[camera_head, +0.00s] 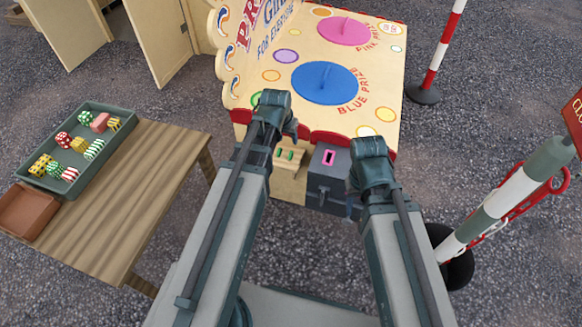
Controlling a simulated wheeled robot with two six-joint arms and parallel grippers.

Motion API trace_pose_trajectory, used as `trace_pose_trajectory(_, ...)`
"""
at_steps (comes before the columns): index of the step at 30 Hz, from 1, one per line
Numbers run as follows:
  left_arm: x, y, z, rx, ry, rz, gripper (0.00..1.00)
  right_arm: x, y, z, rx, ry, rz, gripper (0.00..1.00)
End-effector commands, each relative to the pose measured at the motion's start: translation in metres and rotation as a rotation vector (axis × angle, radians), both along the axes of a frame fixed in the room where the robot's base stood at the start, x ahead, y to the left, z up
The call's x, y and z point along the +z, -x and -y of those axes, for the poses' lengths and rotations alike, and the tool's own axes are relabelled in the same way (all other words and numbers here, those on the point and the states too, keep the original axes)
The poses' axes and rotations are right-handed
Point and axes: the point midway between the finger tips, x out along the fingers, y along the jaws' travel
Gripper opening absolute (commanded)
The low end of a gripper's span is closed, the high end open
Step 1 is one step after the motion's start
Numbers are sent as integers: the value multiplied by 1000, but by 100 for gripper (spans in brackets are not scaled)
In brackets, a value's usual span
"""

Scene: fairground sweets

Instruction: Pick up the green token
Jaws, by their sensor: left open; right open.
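Two small green pieces, which look like green tokens (291,155), stand in a small wooden holder (288,165) at the front of the game stall. My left gripper (290,131) is above and slightly left of the holder, apart from it as far as I can see. It is open and holds nothing visible. My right gripper (368,160) is right of the holder, beside a dark box (325,182) with a pink-rimmed slot (328,157). It is open; its fingertips are mostly hidden by its own wrist.
A wooden table (150,170) at left bears a green tray (108,108) of several sweets and a brown tray (28,212). The stall's board (285,75) has a blue disc (324,83) and a pink disc (342,31). Striped posts (515,190) stand at right.

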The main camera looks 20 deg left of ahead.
Motion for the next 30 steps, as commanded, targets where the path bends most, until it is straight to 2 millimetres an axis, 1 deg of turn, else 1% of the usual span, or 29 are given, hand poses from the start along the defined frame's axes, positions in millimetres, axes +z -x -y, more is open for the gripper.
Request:
trace_pose_trajectory(1,-10,-4,-5,8,1,9,48,-11,0,0,0,0,0,50)
trace_pose_trajectory(5,-13,-9,-11,17,5,24,48,-15,0,0,0,0,0,50)
trace_pose_trajectory(10,-13,-9,-11,18,5,26,48,-15,0,0,0,0,0,50)
trace_pose_trajectory(14,-20,-12,-11,18,5,26,48,-22,0,0,0,1,0,50)
trace_pose_trajectory(17,-30,-15,-11,17,5,25,48,-32,0,0,0,2,1,50)
trace_pose_trajectory(27,-79,-35,-10,17,5,25,48,-81,-1,2,3,8,3,50)
trace_pose_trajectory(30,-90,-40,-10,17,5,25,48,-91,-1,2,4,10,4,50)
